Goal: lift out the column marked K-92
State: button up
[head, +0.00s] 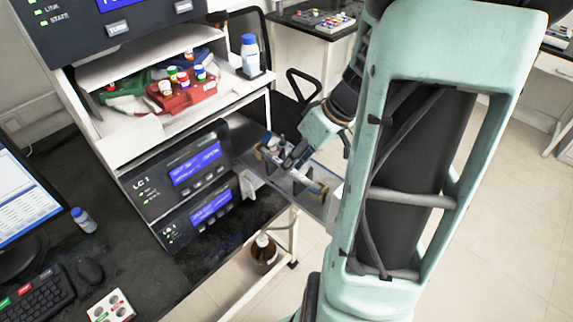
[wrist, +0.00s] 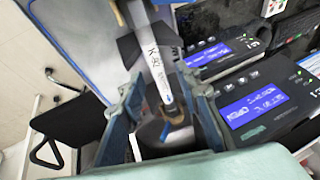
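A slim white column marked K-92 (wrist: 157,72) shows in the wrist view, lying lengthwise in dark clips (wrist: 142,45) with a brass-coloured end fitting near my gripper. In the head view the column (head: 313,186) lies on a grey panel at the right side of the instrument stack, partly hidden by my gripper. My gripper (wrist: 166,100) is open, with one finger on each side of the column's near end and visible gaps between. In the head view my gripper (head: 297,157) is over the column. I cannot tell the exact height between them.
The LC 1 instrument (head: 188,168) stands close to the left of my gripper. A shelf above holds a red rack (head: 188,97) with vials and a white bottle (head: 250,55) near its edge. A brown bottle (head: 263,254) stands low beneath. Open floor lies to the right.

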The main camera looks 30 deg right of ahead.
grip_shut()
jog(key=shift+r, duration=0.1)
